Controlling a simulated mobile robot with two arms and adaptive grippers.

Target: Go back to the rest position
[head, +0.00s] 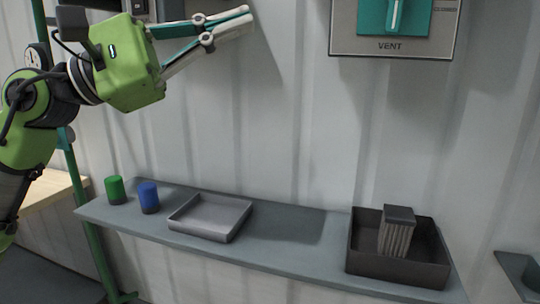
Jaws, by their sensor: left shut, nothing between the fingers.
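My left gripper (250,17) is at the top of the head view, raised well above the shelf in front of the pale ribbed wall. Its green body is at the upper left and its fingers point right. The fingers are shut together with nothing between them. It touches nothing that I can see. My right gripper does not show.
A grey shelf (290,226) carries a green cylinder (115,189), a blue cylinder (148,197), an empty shallow grey tray (211,216) and a dark box (395,268) holding a ribbed block (397,232). A VENT panel (392,46) is on the wall, right of the gripper.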

